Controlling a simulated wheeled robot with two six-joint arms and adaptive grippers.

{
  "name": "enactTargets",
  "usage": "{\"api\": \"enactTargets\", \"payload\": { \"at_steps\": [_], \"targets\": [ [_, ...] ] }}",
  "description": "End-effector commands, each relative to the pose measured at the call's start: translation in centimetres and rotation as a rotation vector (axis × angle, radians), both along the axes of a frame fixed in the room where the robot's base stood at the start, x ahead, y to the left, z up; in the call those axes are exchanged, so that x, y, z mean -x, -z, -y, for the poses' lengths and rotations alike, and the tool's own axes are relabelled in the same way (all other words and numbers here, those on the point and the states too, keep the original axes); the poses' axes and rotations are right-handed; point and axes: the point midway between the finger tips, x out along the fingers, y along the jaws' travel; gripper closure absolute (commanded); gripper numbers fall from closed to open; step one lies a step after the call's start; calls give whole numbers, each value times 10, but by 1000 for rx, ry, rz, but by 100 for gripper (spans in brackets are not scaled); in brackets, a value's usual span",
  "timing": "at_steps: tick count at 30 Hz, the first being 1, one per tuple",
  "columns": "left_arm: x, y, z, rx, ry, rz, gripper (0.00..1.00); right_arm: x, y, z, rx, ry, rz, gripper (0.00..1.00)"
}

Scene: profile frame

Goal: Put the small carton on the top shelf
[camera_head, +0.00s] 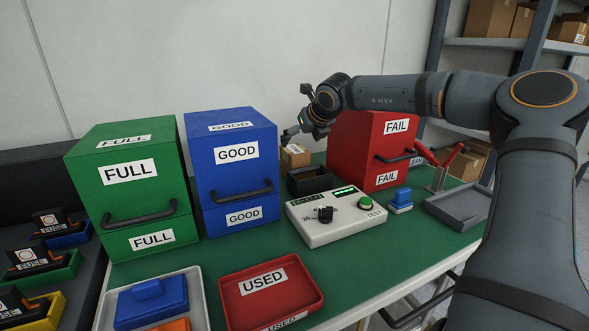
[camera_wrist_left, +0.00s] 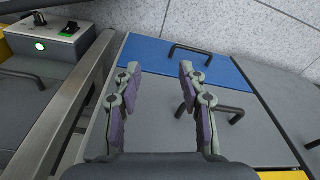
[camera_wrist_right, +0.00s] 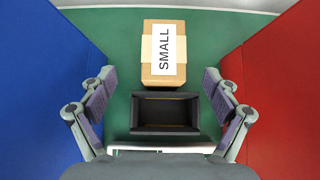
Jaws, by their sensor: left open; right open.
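The small carton (camera_wrist_right: 150,72), brown with a white SMALL label, stands on the green bench between the blue and red cabinets. In the head view the carton (camera_head: 294,158) is partly hidden behind a black open bin. My right gripper (camera_head: 291,134) is above it in the head view. In the right wrist view my right gripper (camera_wrist_right: 155,80) is open and empty, pointing down, with the carton beyond the fingertips. My left gripper (camera_wrist_left: 159,69) is open and empty over grey drawer fronts, out of the head view. A grey rack shelf (camera_head: 485,43) is at upper right.
The blue GOOD cabinet (camera_head: 233,185) and red FAIL cabinet (camera_head: 360,150) flank the carton closely. The black bin (camera_wrist_right: 165,130) stands just in front of it. A white tester (camera_head: 335,230) is nearer. Other cartons (camera_head: 491,17) occupy the rack shelf.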

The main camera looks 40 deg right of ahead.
Motion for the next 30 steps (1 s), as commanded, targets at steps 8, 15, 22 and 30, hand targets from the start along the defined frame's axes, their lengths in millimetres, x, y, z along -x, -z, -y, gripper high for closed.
{"api": "enactTargets", "payload": {
  "at_steps": [8,15,22,30],
  "targets": [
    [0,14,-3,-5,-4,3,58,-23,24,8,2,-1,-2,11],
    [1,25,-6,-11,-6,3,58,-35,38,16,3,1,-4,11],
    [3,44,-11,-19,-9,8,58,-55,59,24,3,0,0,11],
    [3,46,-11,-19,-9,10,58,-57,62,24,1,-1,2,13]
  ]
}}
